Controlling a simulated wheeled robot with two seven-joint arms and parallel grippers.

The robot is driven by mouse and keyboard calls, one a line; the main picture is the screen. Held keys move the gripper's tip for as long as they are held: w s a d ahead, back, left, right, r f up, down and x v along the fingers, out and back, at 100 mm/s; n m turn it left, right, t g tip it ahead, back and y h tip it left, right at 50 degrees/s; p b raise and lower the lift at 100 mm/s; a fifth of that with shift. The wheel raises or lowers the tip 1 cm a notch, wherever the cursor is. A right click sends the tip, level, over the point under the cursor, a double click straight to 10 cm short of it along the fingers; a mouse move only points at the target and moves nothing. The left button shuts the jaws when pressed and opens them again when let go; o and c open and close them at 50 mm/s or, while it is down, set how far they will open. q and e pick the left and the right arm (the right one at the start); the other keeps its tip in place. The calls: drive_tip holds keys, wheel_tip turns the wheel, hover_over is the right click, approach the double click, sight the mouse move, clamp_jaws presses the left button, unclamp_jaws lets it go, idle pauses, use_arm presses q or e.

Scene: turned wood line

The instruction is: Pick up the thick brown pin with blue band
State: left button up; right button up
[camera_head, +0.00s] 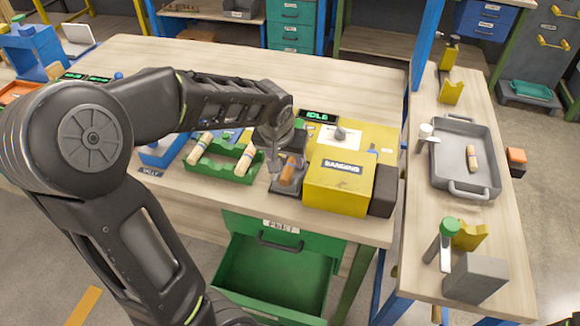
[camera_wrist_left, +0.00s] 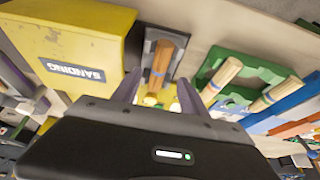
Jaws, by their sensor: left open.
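A thick brown pin (camera_head: 288,173) lies in a small dark tray (camera_head: 285,188) beside the yellow sanding box. My left gripper (camera_head: 280,166) is over the tray, partly covering the pin in the head view. In the left wrist view its two fingers (camera_wrist_left: 158,90) stand apart, with the pin showing between and beyond them. Nothing is held. My right gripper is not in view.
The yellow sanding box (camera_head: 338,183) stands close right of the tray. A green holder (camera_head: 222,165) with pale pins (camera_head: 245,159) is on its left. An open green drawer (camera_head: 273,272) juts out below. The back of the table is clear.

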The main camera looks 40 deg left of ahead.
sight(289, 165)
use_arm(q)
drive_tip(key=p+x, duration=0.1)
drive_tip(key=x, duration=0.4)
drive_tip(key=shift+w, duration=0.1)
idle(0.4)
clamp_jaws()
idle(0.4)
